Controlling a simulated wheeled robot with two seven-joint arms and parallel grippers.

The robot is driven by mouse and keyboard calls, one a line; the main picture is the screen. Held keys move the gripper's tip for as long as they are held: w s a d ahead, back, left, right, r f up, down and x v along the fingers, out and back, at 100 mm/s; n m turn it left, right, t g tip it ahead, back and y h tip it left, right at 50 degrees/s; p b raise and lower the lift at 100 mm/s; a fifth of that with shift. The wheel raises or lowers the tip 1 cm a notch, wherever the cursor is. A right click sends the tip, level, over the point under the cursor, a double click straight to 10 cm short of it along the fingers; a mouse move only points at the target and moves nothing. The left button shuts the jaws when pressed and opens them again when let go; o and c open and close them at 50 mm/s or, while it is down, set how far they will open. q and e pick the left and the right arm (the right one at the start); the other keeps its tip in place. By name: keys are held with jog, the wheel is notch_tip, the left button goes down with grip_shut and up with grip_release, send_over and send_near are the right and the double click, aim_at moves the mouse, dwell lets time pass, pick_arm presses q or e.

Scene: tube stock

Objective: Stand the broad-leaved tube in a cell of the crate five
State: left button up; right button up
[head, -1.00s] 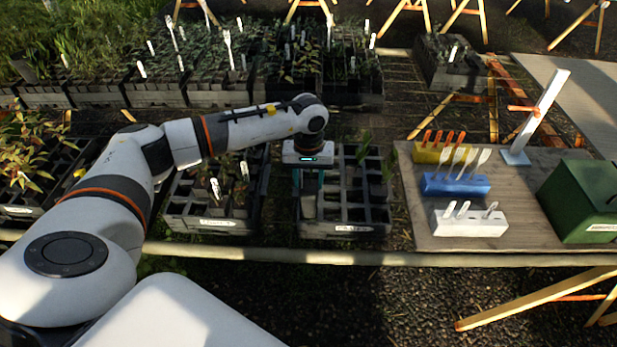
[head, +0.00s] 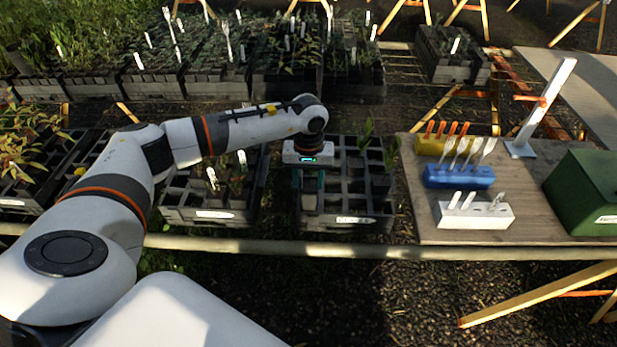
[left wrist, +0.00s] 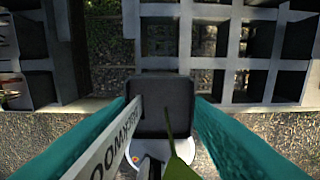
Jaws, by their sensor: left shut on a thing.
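My left gripper (head: 309,178) is shut on a dark square tube. In the left wrist view the tube (left wrist: 162,100) sits between the teal fingers, with a broad green leaf (left wrist: 180,152) and a white lettered label (left wrist: 112,145) close to the camera. In the head view the held tube (head: 310,196) shows below the gripper, at the front left part of a dark crate (head: 345,222) with a white front label too blurred to read surely. Most cells I see there are empty. The tube's lower end is not clear, so I cannot tell whether it is inside a cell. My right gripper is not in view.
A planted crate (head: 205,218) stands close on the left. Leafy shoots (head: 367,132) rise at the crate's back right. On the right, a board (head: 440,232) carries yellow, blue and white (head: 474,214) blocks and a green box (head: 588,190). Several planted crates stand behind.

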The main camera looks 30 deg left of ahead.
pick_arm(q)
jog(key=shift+f+b, duration=1.8)
jog(key=shift+f, duration=0.3)
jog(key=shift+f+b, duration=0.25)
jog(key=shift+b, duration=0.1)
jog(key=o, duration=1.5)
jog(key=shift+c, duration=0.2)
jog(key=shift+r, duration=0.1)
notch_tip(320, 180, up, 12)
jog(key=shift+f+b, duration=0.1)
jog(key=shift+b, duration=0.9)
